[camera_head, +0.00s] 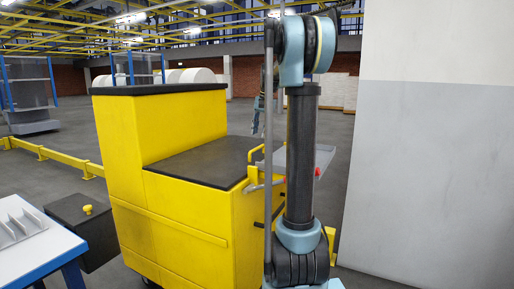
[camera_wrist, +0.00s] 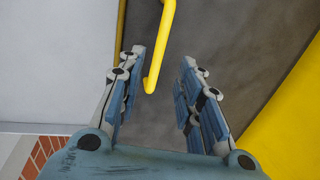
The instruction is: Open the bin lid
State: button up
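A dark bin (camera_head: 92,245) stands at the lower left of the head view, between the white table and the yellow cart. Its dark lid (camera_head: 68,208) lies flat and closed on top, with a yellow knob (camera_head: 87,209) on it. My gripper (camera_wrist: 162,57) is open and empty in the wrist view. A bent yellow bar (camera_wrist: 155,65) shows between its fingers, but I cannot tell its depth or whether they touch. The bin does not show clearly in the wrist view. In the head view my arm hides much of the gripper.
The yellow cart (camera_head: 186,200) with black tops stands close in front. A grey tray (camera_head: 297,161) sits at its right side. A blue-edged white table (camera_head: 30,245) is at the lower left, and a tall grey-white wall (camera_head: 435,150) is at right. Open floor lies beyond the cart.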

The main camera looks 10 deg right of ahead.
aim_at(257, 148)
jog(key=f, duration=0.5)
jog(key=a+f, duration=0.1)
jog(key=f, duration=0.1)
jog(key=shift+w+f, duration=0.2)
jog(key=shift+w, duration=0.15)
grip_shut()
